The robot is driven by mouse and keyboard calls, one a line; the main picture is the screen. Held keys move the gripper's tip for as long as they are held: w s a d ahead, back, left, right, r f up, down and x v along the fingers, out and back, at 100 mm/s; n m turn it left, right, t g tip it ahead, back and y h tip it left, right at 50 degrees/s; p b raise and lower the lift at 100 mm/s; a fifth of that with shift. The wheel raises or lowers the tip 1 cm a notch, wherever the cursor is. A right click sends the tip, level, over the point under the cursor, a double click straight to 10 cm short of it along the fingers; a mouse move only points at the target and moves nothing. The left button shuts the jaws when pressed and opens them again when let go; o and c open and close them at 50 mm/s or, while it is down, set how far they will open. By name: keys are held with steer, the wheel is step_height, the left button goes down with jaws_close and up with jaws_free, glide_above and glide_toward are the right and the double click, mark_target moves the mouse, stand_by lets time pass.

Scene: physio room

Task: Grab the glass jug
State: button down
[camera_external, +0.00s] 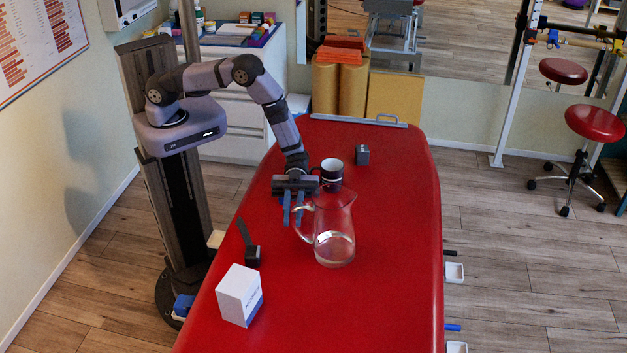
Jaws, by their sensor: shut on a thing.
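A clear glass jug (336,240) stands upright on the red padded table (390,290), with a little clear liquid at its bottom. Its handle is on the left side. My gripper (293,213) points down at the left of the jug, its blue fingers at the handle. It is shut on the handle, though the exact contact is small and partly hidden by the fingers.
A dark mug (331,175) with a pale inside is just behind the jug, close to my gripper. A small grey box (362,155) lies farther back. A dark strapped device (250,247) and a white box (239,295) are at the front left. The table's right side is clear.

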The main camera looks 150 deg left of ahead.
steer(key=shift+r, duration=0.35)
steer(key=shift+r+b, duration=0.7)
steer(key=shift+r, duration=4.1)
